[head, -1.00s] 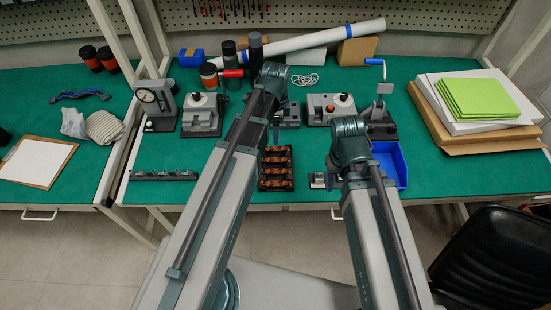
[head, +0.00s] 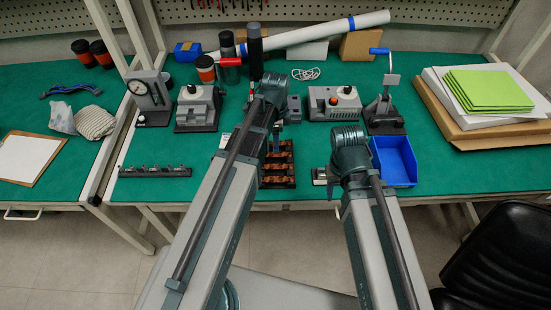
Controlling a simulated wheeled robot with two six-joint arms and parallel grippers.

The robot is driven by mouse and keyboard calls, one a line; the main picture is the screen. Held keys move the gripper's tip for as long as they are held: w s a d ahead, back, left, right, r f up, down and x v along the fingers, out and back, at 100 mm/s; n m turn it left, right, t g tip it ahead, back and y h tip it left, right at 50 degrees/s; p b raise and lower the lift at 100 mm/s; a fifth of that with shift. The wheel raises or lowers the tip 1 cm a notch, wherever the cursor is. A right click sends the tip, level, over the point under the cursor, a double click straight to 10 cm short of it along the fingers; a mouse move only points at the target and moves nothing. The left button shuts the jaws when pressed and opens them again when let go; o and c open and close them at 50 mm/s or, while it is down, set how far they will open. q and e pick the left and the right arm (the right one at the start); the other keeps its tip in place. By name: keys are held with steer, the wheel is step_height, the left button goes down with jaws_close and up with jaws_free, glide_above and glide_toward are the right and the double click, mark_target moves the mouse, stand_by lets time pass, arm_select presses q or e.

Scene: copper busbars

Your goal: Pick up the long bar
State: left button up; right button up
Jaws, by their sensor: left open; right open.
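Copper-coloured bars (head: 277,169) lie across a black rack at the front middle of the green bench, in the head view. I cannot tell which of them is the long bar, as my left arm covers the rack's left side. My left gripper (head: 276,138) is open, pointing down at the rack's back end. No bar shows between its fingers. My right gripper (head: 333,180) is open, low near the front edge, right of the rack. It is largely hidden by my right wrist, and I see no bar in it.
A blue bin (head: 397,162) stands right of my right wrist. Grey bench devices (head: 333,102) and a lever press (head: 384,112) stand behind. A black strip with small parts (head: 155,171) lies front left. Green sheets (head: 489,92) lie on boards at right.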

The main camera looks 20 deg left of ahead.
arm_select(q)
step_height(320, 180, down, 5)
steer(key=b, duration=0.5)
steer(key=shift+f+b, duration=0.3)
steer(key=shift+b, duration=0.05)
stand_by(0.4)
jaws_close()
stand_by(0.4)
